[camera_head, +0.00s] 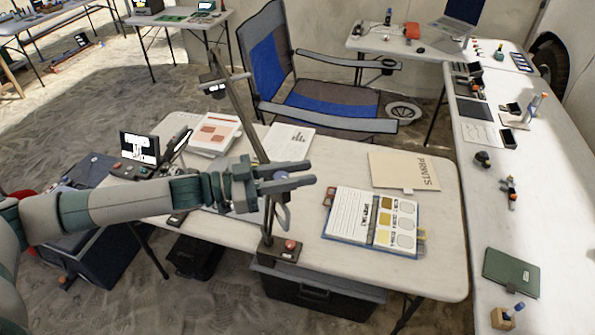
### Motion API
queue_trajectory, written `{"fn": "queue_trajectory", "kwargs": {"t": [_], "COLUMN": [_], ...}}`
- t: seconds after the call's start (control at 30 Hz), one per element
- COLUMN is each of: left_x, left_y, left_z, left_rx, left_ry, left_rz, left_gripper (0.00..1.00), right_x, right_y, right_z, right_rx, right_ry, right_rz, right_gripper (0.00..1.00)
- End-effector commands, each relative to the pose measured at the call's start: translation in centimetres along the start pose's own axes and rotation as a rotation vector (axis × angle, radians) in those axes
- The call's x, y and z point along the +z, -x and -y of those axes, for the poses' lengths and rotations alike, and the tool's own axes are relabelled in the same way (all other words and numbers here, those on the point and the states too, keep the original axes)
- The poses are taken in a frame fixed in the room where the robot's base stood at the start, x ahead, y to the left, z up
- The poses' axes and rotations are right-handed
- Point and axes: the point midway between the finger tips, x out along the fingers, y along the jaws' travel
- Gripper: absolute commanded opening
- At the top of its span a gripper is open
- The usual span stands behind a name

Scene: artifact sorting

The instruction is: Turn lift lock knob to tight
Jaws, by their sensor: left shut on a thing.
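A dark stand rises from a base with a red button (291,245) at the table's front edge. Its long thin boom (243,118) slants up and left to a head (213,85). My left gripper (288,174) reaches in from the left at the stand's upright, its fingers pointing right. It is shut on a small part at the upright, taken to be the lift lock knob, which the fingers mostly hide. I cannot read the knob's turn or any tight mark. A rounded grey part of the stand (284,216) hangs just below the fingers. My right gripper is not in view.
On the white table (325,278), an open binder (369,221) and a prints folder (404,170) lie right of the stand. Papers (214,133) and a small screen (139,148) are behind my forearm. A folding chair (318,97) stands behind. A long side table (490,215) runs along the right.

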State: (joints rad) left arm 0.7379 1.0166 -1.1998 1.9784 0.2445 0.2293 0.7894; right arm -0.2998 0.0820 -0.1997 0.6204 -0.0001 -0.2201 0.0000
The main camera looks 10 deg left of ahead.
Motion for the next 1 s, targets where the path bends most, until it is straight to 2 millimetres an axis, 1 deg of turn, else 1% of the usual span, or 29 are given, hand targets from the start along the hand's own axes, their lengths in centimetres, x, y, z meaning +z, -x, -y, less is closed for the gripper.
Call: {"fn": "queue_trajectory", "kwargs": {"t": [0.2, 0.5, 1.0], "left_x": [0.0, 0.1, 0.1], "left_y": [0.0, 0.0, 0.1], "left_z": [-0.2, -0.7, -1.0], "left_rx": [0.102, 0.206, 0.248], "left_ry": [-0.003, -0.002, 0.001], "left_rz": [0.001, 0.001, 0.001], "left_gripper": [0.04, 0.04, 0.04], "right_x": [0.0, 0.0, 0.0], "right_y": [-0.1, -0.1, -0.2], "right_z": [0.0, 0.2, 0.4], "right_rx": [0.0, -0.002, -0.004], "right_ry": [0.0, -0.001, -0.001], "right_rz": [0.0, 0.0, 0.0], "right_gripper": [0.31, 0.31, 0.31]}}
